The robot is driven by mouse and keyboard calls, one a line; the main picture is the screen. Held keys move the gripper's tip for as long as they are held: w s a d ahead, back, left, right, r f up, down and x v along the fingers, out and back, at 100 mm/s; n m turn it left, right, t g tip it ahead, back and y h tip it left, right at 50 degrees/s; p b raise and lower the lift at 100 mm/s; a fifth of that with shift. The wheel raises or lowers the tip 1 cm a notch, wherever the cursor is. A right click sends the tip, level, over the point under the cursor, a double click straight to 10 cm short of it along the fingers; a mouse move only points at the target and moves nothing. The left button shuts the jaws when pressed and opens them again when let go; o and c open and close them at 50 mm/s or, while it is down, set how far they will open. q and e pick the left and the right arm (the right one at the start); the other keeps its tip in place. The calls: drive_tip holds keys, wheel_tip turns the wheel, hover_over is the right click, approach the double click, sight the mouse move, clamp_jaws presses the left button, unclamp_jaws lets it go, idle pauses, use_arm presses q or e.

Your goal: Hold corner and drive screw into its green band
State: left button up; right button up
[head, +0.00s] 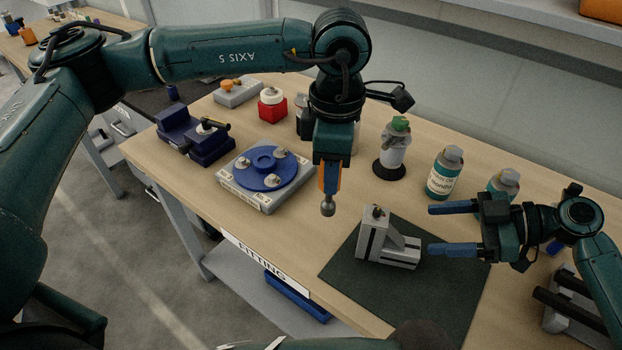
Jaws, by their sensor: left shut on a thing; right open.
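The corner is a grey angled block (400,250) with dark stripes, standing on the dark mat. A small screw-like piece (378,212) sits upright on its top; the green band cannot be made out. My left gripper (330,178) points down, left of and above the corner. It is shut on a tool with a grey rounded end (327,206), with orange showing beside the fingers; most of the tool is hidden. My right gripper (438,229) is open, its blue fingers pointing left. Its lower finger is close to the corner's right end; contact cannot be told.
The dark mat (345,270) lies near the bench's front edge. A round blue fixture (262,168) stands to the left, with dark blue blocks (205,145) beyond. Green bottles (443,175) and a white, green-topped bottle (393,150) stand behind. A grey holder (565,315) is at right.

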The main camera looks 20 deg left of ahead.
sight(390, 230)
drive_tip(key=x, duration=1.2)
use_arm(q)
drive_tip(key=w+d+r+n, duration=0.1)
drive_tip(key=d+r+n, duration=0.3)
drive_tip(key=n, duration=0.8)
drive_tip(key=w+d+r+n, duration=0.1)
drive_tip(key=d+r+n, duration=0.2)
drive_tip(key=n, duration=0.9)
wheel_tip(390, 230, up, 4)
drive_tip(key=shift+d+f, duration=0.1)
drive_tip(key=shift+d, duration=0.25)
use_arm(e)
drive_tip(key=c, duration=0.3)
drive_tip(key=shift+c, duration=0.4)
clamp_jaws()
